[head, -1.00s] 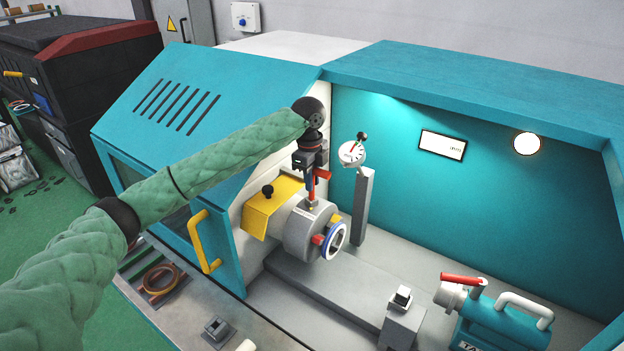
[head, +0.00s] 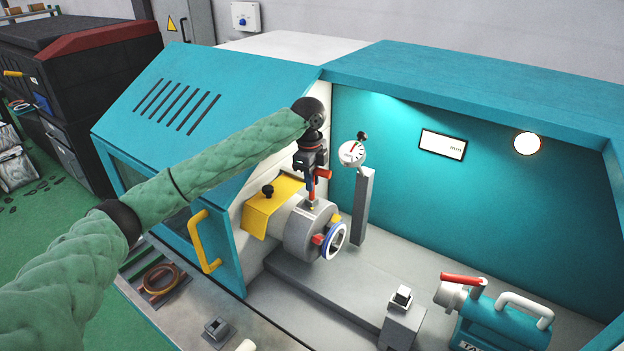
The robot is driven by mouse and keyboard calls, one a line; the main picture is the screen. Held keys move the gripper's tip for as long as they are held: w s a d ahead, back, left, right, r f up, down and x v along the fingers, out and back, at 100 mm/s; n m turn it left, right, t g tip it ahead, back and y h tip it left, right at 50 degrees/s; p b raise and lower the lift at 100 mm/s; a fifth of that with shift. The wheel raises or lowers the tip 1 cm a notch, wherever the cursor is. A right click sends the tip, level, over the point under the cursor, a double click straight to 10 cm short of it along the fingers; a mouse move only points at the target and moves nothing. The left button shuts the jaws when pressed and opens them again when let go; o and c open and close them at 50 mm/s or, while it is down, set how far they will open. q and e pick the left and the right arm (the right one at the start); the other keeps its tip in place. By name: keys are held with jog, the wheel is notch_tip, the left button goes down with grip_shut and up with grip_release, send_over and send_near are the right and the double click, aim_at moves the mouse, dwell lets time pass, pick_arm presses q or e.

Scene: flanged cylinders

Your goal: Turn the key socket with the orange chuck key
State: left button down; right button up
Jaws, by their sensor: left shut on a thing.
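The orange chuck key (head: 322,174) is upright above the chuck, its crossbar at my left gripper. My left gripper (head: 311,178) is shut on the key and points straight down. The grey chuck (head: 301,233) sits on the headstock, with a blue-rimmed flanged part (head: 335,241) and coloured jaws at its front. The key's lower end meets the top of the chuck. The key socket is hidden under it, and I cannot tell how deep the key sits. My right gripper is not in view.
A yellow guard (head: 268,207) stands left of the chuck. A dial gauge (head: 352,153) on a grey post (head: 363,206) stands close behind right. The tailstock (head: 500,324) with a red lever is at lower right. The lathe bed between is mostly clear.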

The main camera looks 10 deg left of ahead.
pick_arm(q)
jog(key=shift+w+r, duration=0.1)
jog(key=shift+r, duration=3.45)
